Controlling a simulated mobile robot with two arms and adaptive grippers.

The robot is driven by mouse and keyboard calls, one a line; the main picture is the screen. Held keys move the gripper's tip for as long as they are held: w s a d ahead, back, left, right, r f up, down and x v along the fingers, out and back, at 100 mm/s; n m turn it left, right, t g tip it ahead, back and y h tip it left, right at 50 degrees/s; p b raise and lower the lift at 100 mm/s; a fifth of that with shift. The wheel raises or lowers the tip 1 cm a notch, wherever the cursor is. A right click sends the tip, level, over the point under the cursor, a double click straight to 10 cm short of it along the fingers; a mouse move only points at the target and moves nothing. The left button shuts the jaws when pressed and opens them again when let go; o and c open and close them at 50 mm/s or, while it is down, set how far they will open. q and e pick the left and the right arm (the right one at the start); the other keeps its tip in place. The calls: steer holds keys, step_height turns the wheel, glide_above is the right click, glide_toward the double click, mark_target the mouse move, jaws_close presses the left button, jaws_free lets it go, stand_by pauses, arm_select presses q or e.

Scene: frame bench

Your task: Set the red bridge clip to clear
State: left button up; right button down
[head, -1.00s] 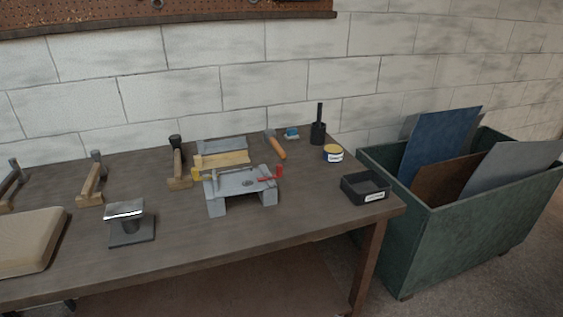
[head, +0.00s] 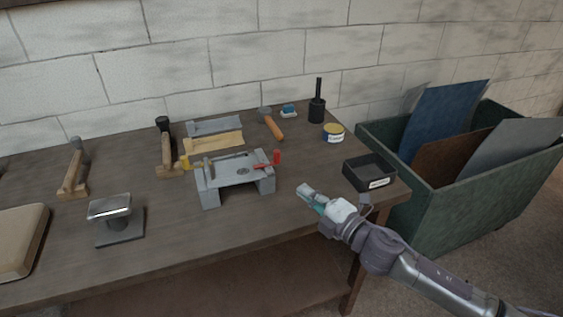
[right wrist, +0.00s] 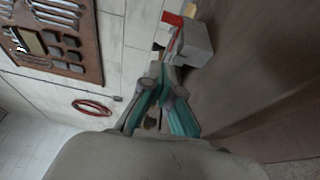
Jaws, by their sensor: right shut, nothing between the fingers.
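The red bridge clip (head: 268,161) sits on the right end of the grey bridge (head: 238,171), a low bench-like stand on the workbench. Its red part stands up at the bridge's right edge. In the right wrist view the red clip (right wrist: 174,22) shows at the top, on the grey bridge block (right wrist: 196,44). My right gripper (head: 304,190) is to the right of and in front of the bridge, apart from it, above the bench's front part. Its fingers, also in the right wrist view (right wrist: 158,72), are shut and empty. My left gripper is not in view.
A black tray (head: 369,172) stands to the right of my right gripper. A green bin (head: 440,215) stands beyond the bench's right end.

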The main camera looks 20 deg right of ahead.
steer(key=shift+w+f, duration=0.1)
steer(key=shift+w, duration=0.05)
steer(key=w+d+p+x, duration=0.1)
steer(key=d+p+x, duration=0.1)
steer(key=x, duration=1)
steer(key=shift+w+p, duration=0.35)
steer(key=shift+p, duration=0.25)
steer(key=shift+d, duration=0.3)
steer(key=shift+w+d+n+g+y+b, duration=0.1)
steer(key=shift+n+g+y+b, duration=0.35)
steer(key=shift+n+y, duration=0.4)
